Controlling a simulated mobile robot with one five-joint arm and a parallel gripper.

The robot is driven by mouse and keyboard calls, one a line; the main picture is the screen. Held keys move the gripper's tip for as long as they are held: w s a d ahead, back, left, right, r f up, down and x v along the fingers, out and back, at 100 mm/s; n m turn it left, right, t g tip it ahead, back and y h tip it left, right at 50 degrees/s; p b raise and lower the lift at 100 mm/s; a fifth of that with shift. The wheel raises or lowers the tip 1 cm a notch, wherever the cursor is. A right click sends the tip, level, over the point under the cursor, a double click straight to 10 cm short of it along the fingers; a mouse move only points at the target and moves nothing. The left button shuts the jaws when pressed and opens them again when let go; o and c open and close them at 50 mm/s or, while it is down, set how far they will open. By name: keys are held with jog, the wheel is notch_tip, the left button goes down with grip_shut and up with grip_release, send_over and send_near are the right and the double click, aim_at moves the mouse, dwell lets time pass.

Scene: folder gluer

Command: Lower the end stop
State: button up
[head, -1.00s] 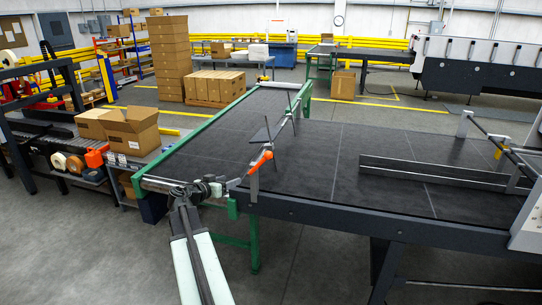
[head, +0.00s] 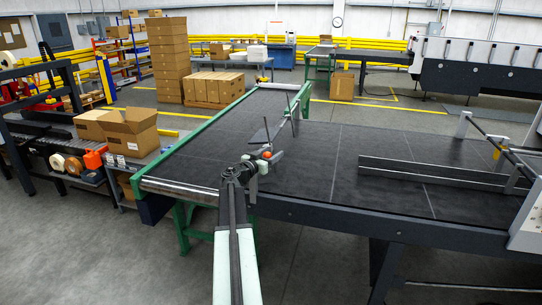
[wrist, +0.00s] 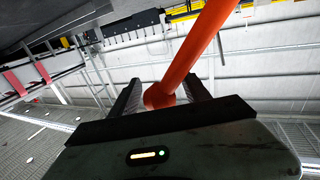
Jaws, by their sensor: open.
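The end stop (head: 258,136) is a dark plate on a crossbar with thin upright posts, standing above the black belt of the conveyor. Its near end has an orange handle (head: 267,155), mostly hidden by my gripper in the head view. My gripper (head: 262,160) is at that handle, over the conveyor's near edge. In the wrist view my gripper (wrist: 165,92) is open, with the orange handle (wrist: 197,47) running between its two dark fingers. The handle's rounded end (wrist: 158,96) lies between the fingers, close to the palm. I cannot tell whether either finger touches it.
The black conveyor belt (head: 310,165) stretches right and back, with a long low rail (head: 430,172) at right. A green-framed roller end (head: 180,190) is left of my arm. An open carton (head: 130,130) stands on a bench at left. Floor at front left is clear.

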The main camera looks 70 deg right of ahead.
grip_shut()
dwell(1.4)
